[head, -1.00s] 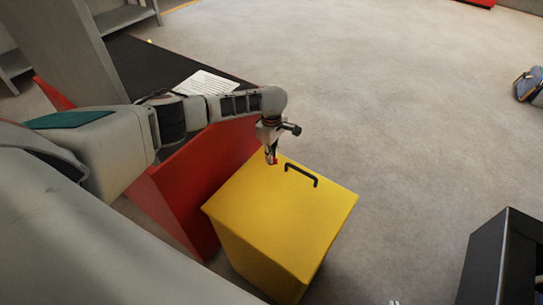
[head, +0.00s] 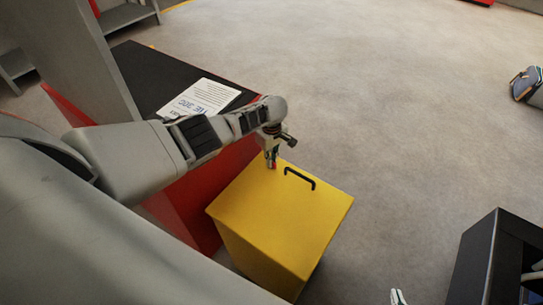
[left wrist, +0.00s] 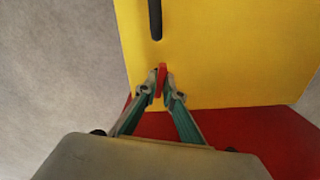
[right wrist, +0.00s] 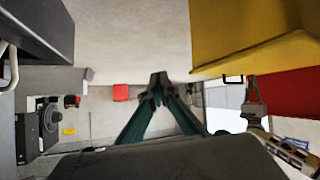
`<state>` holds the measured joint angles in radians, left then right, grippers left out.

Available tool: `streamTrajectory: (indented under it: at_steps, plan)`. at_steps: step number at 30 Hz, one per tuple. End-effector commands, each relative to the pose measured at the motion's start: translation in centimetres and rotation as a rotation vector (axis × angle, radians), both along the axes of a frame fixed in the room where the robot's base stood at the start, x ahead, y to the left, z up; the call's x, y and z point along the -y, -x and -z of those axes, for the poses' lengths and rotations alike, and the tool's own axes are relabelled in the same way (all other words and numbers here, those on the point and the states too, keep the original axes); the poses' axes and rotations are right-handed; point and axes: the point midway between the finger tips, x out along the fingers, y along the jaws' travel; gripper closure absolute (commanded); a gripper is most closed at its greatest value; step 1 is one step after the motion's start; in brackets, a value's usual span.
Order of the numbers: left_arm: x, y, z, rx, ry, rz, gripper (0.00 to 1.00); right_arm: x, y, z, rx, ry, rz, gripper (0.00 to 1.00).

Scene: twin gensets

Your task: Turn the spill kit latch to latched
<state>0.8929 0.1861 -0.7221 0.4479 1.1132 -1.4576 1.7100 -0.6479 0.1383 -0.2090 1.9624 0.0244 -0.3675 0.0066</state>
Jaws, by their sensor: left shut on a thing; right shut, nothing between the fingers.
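The spill kit is a yellow box (head: 285,215) with a black handle (head: 300,178) on its lid. Its latch is a small red piece (left wrist: 162,72) at the lid's edge, in line with the handle in the left wrist view. My left gripper (left wrist: 160,88) is shut on the red latch, with one finger on each side. In the head view the left gripper (head: 271,158) points down at the lid's far left corner and mostly hides the latch. My right gripper (right wrist: 158,82) is shut and empty, away from the box. Its tip (head: 397,297) shows at the head view's bottom edge.
A red base with a black top (head: 145,75) stands left of the box, with a printed sheet (head: 198,98) on it. A dark open-sided unit (head: 490,255) stands at the lower right.

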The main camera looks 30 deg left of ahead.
Motion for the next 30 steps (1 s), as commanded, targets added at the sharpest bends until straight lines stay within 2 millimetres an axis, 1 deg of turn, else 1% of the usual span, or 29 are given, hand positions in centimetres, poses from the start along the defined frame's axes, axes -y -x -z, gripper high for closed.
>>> streamTrajectory:
  at_steps: [1, 4, 8, 14, 30]
  plan:
    - [0.3, 0.2, -0.1, -0.007, 0.005, 0.021, 1.0, 0.4, 0.2, 0.0, -0.01, 0.005, 0.006, 1.0]
    - [0.2, 0.3, 0.0, -0.007, 0.004, 0.073, 1.0, 1.3, 0.6, 0.9, -0.032, 0.019, 0.02, 1.0]
    - [0.2, 0.2, 0.1, -0.006, 0.004, 0.148, 1.0, 1.9, 1.1, 1.5, -0.05, 0.029, 0.027, 1.0]
    - [0.2, 0.2, 0.2, -0.006, 0.004, 0.309, 1.0, 1.9, 1.2, 1.5, -0.054, 0.027, 0.031, 1.0]
    - [0.1, 0.1, 0.2, -0.002, 0.004, 0.823, 1.0, 1.7, 1.2, 1.4, -0.051, 0.021, 0.033, 1.0]
